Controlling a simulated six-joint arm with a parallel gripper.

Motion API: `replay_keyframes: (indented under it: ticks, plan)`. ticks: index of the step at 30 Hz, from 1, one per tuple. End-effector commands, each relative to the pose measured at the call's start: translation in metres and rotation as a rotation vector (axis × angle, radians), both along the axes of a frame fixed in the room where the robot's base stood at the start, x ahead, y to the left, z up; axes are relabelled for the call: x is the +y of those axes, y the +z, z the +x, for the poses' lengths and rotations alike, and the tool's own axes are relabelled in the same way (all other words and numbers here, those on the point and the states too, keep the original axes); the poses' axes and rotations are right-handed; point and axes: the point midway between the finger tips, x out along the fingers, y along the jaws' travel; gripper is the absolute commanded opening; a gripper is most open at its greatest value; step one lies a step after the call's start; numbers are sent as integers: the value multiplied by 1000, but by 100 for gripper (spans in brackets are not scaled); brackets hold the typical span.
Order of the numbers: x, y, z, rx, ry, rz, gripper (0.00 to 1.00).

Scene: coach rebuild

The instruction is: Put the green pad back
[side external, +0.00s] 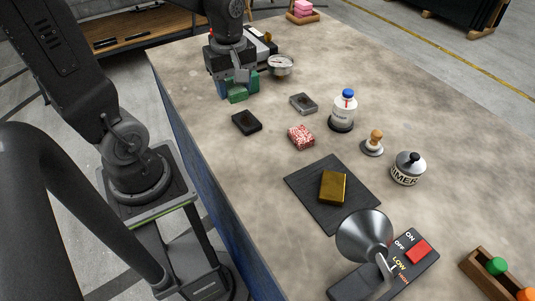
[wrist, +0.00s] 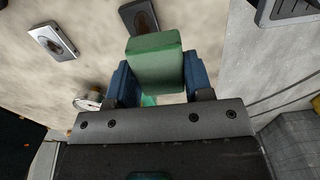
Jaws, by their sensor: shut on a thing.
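The green pad (wrist: 155,60) is held between the blue-tipped fingers of my gripper (wrist: 160,82) in the wrist view. In the side view my gripper (side external: 236,84) is at the far left part of the table, shut on the green pad (side external: 238,97). I cannot tell whether the pad touches the table. A second, teal-green patch (wrist: 149,100) shows below the pad in the wrist view; I cannot tell what it is. A black shallow holder (side external: 247,122) and a grey holder (side external: 303,103) lie nearby; both also show ahead of the pad in the wrist view.
A dial gauge (side external: 281,65) stands right beside my gripper. A red-white speckled block (side external: 301,137), white bottle (side external: 343,114), wood-knobbed stamp (side external: 373,143) and timer tin (side external: 408,168) stand farther forward. A gold block (side external: 333,187) lies on a dark mat (side external: 310,209). A lamp (side external: 366,238) is in front.

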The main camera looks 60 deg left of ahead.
Motion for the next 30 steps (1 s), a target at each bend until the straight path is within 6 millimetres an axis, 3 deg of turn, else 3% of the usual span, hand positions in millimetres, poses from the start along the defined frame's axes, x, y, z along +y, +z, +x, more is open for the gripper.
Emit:
replay_keyframes:
  ticks: [5,21,26,30]
  plan:
    - [3,-5,-11,1,44,0,25]
    - [-93,-66,19,4,42,0,25]
    - [-103,-73,22,2,46,0,25]
    - [-104,-89,22,6,48,0,25]
